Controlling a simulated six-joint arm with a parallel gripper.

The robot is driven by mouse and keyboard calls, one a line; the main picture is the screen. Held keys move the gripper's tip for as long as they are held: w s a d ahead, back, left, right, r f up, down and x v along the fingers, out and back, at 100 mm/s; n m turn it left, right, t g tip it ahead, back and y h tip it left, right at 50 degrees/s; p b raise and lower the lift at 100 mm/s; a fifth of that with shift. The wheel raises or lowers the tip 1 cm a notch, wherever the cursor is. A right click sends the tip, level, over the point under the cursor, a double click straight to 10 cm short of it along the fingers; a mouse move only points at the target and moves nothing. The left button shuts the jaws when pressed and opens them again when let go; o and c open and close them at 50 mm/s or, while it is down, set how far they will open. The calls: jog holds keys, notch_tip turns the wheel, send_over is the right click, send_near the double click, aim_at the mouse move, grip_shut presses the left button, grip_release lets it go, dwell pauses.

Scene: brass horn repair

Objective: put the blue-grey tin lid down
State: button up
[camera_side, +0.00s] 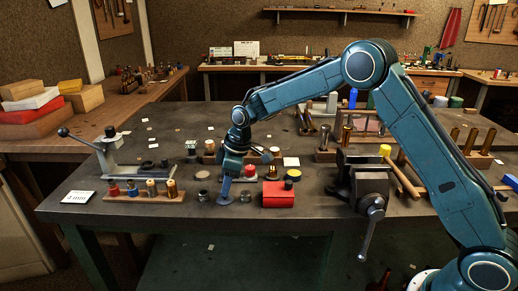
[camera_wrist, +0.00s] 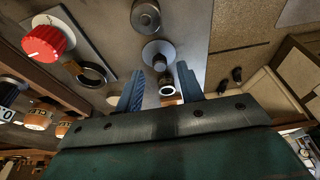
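A blue-grey round piece, which looks like the tin lid (camera_side: 224,199), sits low at the bench's front, directly under my gripper (camera_side: 226,189). In the wrist view a grey disc with a dark knob (camera_wrist: 158,47) shows just beyond the fingertips, probably the same lid. A dark cylinder with a pale ring (camera_wrist: 167,88) also shows between the fingers. I see no clear finger contact with the disc.
A red box (camera_side: 278,197) stands close right of my gripper. A red knob (camera_wrist: 48,40) and dark ring (camera_wrist: 94,75) show in the wrist view. A vise (camera_side: 367,185) stands further right.

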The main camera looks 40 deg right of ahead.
jog(key=v, duration=0.9)
jog(key=shift+r, duration=0.35)
jog(key=shift+s+d+r, duration=0.1)
jog(key=shift+s, duration=0.05)
jog(key=s+d+r+m+t+h, duration=0.1)
jog(key=s+d+r+m, duration=0.1)
jog(key=s+r, duration=0.55)
jog(key=s+d+r+m+t, duration=0.15)
jog(key=s+r, duration=0.25)
jog(key=s, duration=0.6)
jog(key=s+d+f+m, duration=0.1)
jog(key=s+m, duration=0.1)
jog(key=s, duration=0.7)
jog(key=s+d+f+m+h, duration=0.1)
jog(key=s+f+m, duration=0.1)
jog(key=s, duration=0.8)
jog(key=shift+s+d+m+t, duration=0.3)
jog(key=shift+d+m+t, duration=0.15)
jog(key=shift+m, duration=0.3)
